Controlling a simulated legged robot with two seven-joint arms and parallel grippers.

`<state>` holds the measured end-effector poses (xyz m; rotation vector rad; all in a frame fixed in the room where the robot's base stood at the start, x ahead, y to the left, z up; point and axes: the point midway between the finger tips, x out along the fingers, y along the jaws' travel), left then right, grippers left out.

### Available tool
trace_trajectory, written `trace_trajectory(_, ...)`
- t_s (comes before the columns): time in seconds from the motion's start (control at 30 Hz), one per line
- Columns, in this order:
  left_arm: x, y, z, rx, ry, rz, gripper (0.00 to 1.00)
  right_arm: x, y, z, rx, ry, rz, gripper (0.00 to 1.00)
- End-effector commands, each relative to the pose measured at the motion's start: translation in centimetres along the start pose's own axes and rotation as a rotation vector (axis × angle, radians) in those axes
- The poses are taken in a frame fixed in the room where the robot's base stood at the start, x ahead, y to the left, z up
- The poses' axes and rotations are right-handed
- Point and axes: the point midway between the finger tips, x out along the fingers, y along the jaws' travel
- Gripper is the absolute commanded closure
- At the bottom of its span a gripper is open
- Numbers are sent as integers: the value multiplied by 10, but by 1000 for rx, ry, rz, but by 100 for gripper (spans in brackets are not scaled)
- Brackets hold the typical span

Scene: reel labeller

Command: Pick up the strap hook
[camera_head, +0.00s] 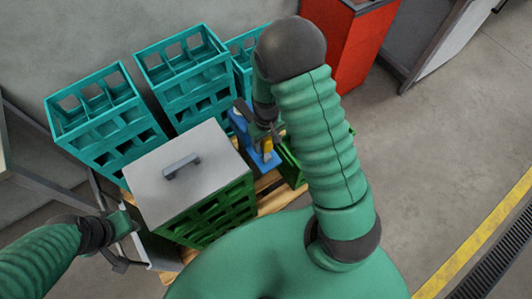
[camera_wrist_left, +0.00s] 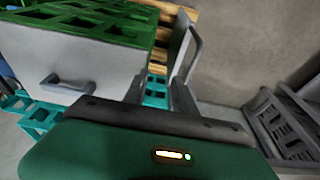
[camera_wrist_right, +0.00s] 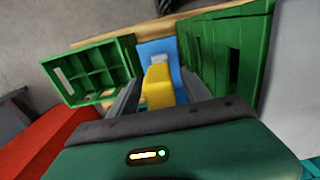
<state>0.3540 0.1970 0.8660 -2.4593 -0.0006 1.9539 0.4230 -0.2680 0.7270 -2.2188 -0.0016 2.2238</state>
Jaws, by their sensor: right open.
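I take the strap hook to be the yellow-handled piece (camera_wrist_right: 158,88) standing at the blue holder (camera_wrist_right: 165,48). In the head view its yellow part (camera_head: 267,147) shows low beside my right gripper (camera_head: 268,135), partly covered by it. My right gripper, also in the right wrist view (camera_wrist_right: 160,95), is open, with its fingers on either side of the yellow piece; contact cannot be made out. My left gripper (camera_head: 128,238) is at the lower left beside a pale panel. In the left wrist view its fingers (camera_wrist_left: 157,95) are apart with nothing clearly between them.
A green crate with a grey handled lid (camera_head: 155,185) stands left of the blue holder. A small green crate (camera_wrist_right: 100,75) stands on its other side. Teal crates (camera_head: 100,110) stand behind, and a red cabinet (camera_head: 358,45) at the back. Open floor lies right.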

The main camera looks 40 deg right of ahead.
Motion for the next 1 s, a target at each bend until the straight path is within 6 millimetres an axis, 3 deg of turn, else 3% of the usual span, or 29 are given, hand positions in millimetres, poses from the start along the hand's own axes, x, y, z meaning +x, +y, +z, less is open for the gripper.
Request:
trace_trajectory(0.07,0,0,0,0,0,0,67,-1,0,0,0,0,0,44)
trace_trajectory(0.5,0,0,0,0,0,0,67,-1,0,0,1,-1,0,100)
trace_trajectory(1.0,0,0,0,0,0,0,67,-1,0,0,1,-1,0,100)
